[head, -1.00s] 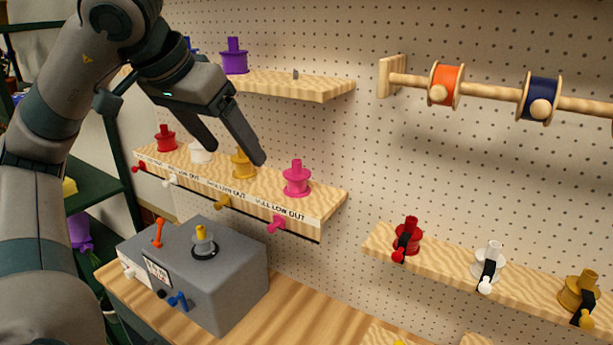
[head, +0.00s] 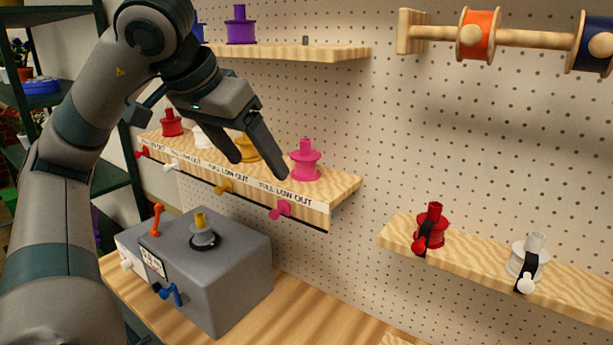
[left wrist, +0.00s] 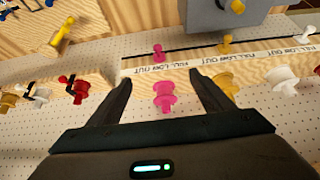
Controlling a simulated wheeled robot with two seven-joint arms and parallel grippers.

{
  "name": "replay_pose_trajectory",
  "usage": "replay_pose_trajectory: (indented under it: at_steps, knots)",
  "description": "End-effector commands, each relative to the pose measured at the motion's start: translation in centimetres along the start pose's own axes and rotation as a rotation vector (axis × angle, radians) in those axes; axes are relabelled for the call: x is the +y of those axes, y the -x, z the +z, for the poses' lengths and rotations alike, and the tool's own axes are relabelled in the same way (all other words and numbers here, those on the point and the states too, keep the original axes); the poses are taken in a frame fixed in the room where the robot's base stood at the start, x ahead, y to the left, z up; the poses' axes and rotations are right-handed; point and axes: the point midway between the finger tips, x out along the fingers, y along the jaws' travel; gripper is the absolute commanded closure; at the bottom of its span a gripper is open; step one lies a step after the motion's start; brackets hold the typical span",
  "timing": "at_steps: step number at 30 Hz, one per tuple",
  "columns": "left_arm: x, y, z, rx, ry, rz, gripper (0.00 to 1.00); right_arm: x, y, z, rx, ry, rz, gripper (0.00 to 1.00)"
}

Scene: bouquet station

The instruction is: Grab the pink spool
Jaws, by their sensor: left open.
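The pink spool (head: 305,163) stands upright near the right end of the middle shelf, behind a "pull low out" label. In the left wrist view the pink spool (left wrist: 164,96) lies between my open fingers, apart from both. My left gripper (head: 262,168) is open and empty, just left of the pink spool in the head view. It also shows in the left wrist view (left wrist: 160,88). A pink peg (head: 282,209) sticks out from the shelf's front below the spool. My right gripper is not in view.
On the same shelf (head: 340,188) stand a yellow spool (head: 247,149), partly hidden by my fingers, a white spool and a red spool (head: 171,123). A grey box (head: 215,280) sits on the bench below. An upper shelf (head: 320,53) holds a purple spool (head: 240,26).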

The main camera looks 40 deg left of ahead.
Motion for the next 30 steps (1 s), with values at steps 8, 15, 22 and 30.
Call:
replay_pose_trajectory:
  at_steps: [8, 15, 22, 30]
  knots:
    - [0.0, -0.3, 0.2, 0.000, 0.000, 0.000, 0.26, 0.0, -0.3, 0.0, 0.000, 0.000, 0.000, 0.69]
    - [0.0, -0.3, -0.1, 0.000, 0.001, 0.000, 0.26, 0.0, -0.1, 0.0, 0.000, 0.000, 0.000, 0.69]
    - [0.0, -1.5, -2.2, -0.002, 0.001, 0.000, 0.26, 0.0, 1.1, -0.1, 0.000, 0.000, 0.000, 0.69]
    - [0.0, -4.0, -6.4, -0.003, 0.001, 0.000, 0.26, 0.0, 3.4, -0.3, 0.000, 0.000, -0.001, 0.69]
